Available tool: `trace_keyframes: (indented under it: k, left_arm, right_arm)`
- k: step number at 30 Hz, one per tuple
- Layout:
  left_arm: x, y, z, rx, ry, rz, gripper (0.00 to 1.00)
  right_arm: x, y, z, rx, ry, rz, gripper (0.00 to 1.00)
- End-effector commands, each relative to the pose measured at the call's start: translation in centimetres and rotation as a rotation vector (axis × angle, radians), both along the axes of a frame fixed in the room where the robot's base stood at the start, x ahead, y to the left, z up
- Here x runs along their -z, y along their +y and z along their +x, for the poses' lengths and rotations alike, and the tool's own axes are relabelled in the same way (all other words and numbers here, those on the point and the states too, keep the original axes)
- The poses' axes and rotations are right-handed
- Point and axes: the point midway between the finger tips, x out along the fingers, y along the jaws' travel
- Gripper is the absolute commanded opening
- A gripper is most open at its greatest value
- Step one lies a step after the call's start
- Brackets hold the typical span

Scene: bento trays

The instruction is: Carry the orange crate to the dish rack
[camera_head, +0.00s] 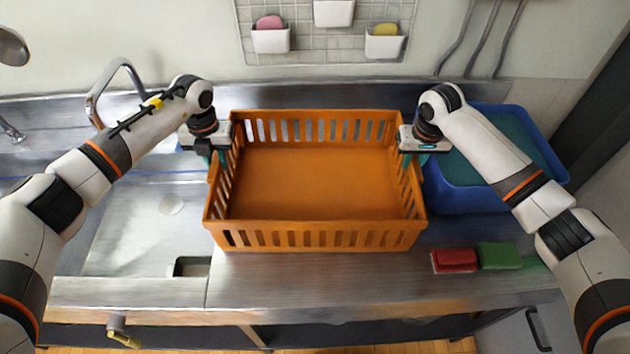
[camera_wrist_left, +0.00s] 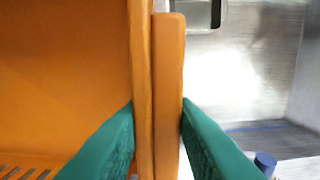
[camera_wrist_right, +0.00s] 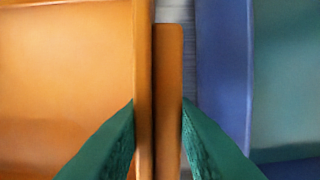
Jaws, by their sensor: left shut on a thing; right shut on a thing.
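The orange crate (camera_head: 315,238) is an empty slatted plastic basket in the middle of the head view, upright over the steel counter. My left gripper (camera_head: 212,152) is shut on its left wall; in the left wrist view the green fingers (camera_wrist_left: 158,120) straddle the crate rim (camera_wrist_left: 168,80). My right gripper (camera_head: 412,155) is shut on its right wall; in the right wrist view the fingers (camera_wrist_right: 158,120) straddle the rim (camera_wrist_right: 168,90). I cannot tell whether the crate bottom touches the counter. I do not make out a dish rack for certain.
A blue tub (camera_head: 470,200) with a teal inside stands close to the crate's right. A red sponge (camera_head: 453,261) and a green sponge (camera_head: 499,256) lie at the front right. A sink with a faucet (camera_head: 115,80) is at left. A wall grid (camera_head: 330,45) holds small white bins.

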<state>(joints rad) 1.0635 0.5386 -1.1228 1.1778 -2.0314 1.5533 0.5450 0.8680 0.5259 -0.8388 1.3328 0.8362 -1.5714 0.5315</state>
Motion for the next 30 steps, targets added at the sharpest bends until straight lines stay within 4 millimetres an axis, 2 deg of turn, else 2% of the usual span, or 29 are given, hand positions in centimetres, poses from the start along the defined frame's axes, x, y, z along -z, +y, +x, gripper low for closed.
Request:
trace_keyframes:
  k: [8, 24, 30]
  left_arm:
    - [-1.5, 0.0, 0.1, 0.000, -0.003, -0.001, 0.00]
    - [-8.0, 0.0, 0.1, 0.000, -0.002, -0.001, 0.00]
    - [-9.1, 0.0, 0.1, 0.000, -0.002, -0.001, 0.00]
  right_arm:
    - [-1.6, 0.0, 0.1, 0.000, -0.003, 0.001, 0.00]
    - [-8.0, 0.0, 0.1, 0.000, -0.003, 0.001, 0.00]
    - [-9.2, 0.0, 0.1, 0.000, -0.003, 0.001, 0.00]
